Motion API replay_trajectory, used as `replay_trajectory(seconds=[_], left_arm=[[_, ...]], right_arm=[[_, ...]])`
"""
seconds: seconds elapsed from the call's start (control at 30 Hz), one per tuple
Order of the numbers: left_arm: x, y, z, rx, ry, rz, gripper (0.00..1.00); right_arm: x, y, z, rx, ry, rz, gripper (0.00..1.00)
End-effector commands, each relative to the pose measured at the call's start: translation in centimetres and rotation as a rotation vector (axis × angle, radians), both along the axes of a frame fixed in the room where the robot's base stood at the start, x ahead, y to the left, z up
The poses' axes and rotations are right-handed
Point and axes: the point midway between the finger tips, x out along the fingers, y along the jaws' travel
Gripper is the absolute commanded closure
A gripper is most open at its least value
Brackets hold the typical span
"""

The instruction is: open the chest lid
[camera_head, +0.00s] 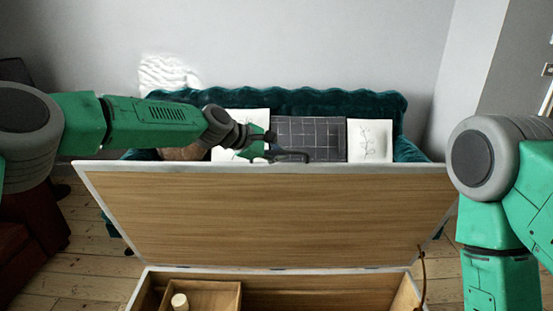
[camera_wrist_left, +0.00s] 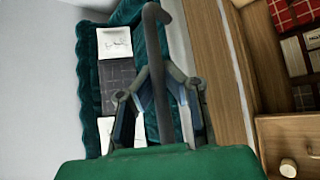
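The chest lid (camera_head: 262,215) stands raised, its wooden underside facing me; its edge also shows in the left wrist view (camera_wrist_left: 217,75). The open chest (camera_head: 320,289) is below it, with a wooden inner compartment (camera_head: 215,294). My left gripper (camera_head: 272,153) is beyond the lid's top edge. Whether the bar touches the lid I cannot tell. My right arm is at the right; its gripper is out of view.
A green sofa (camera_head: 310,100) with cushions stands behind the lid. A small white cylinder (camera_head: 180,302) is in the inner compartment. A cord (camera_head: 422,275) hangs at the chest's right side. Red patterned items (camera_wrist_left: 290,12) and books (camera_wrist_left: 294,55) lie inside the chest.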

Motion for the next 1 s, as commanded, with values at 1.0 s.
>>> replay_trajectory(seconds=[1.0], left_arm=[[0.2, 0.3, 0.0, -0.009, 0.003, -0.002, 0.69]], right_arm=[[0.0, 0.0, 0.0, 0.0, 0.0, 0.0, 0.6]])
